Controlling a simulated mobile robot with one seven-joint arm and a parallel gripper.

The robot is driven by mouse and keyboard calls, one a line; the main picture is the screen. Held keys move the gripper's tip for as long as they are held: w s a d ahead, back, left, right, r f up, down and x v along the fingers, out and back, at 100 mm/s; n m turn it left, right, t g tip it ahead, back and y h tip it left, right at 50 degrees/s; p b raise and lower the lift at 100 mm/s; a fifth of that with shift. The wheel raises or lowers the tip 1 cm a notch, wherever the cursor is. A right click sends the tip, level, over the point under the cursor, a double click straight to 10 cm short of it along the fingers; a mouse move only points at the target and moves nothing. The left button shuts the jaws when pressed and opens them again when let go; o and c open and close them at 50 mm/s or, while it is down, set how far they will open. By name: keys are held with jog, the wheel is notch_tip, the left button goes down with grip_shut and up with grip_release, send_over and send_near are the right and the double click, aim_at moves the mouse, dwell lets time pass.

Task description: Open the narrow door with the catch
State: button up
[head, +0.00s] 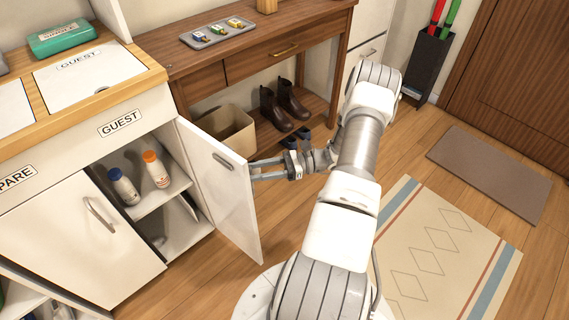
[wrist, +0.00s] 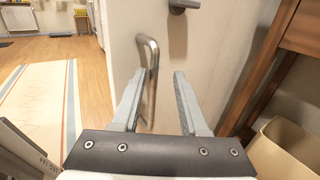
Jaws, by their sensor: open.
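The narrow white door (head: 222,195) stands swung open at the right of the cabinet. A grey catch (head: 223,160) sits near its top free edge. In the wrist view the door's face (wrist: 200,50) carries an upright metal bar handle (wrist: 151,70) and a dark grey fitting (wrist: 183,5) above it. My gripper (head: 252,170) is open beside the door's outer face. In the wrist view its fingers (wrist: 156,90) are spread, with the handle showing between them; I cannot tell whether they touch it. The handle is hidden in the head view.
Two bottles (head: 155,169) (head: 124,187) stand on the shelf inside the cabinet. A beige bin (head: 228,133) and boots (head: 284,105) are under the wooden table (head: 255,58) behind the door. The floor (head: 298,204) right of the door is clear.

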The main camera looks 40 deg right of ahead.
jog(key=p+v, duration=0.1)
jog(key=v, duration=1.5)
jog(key=shift+w, duration=0.1)
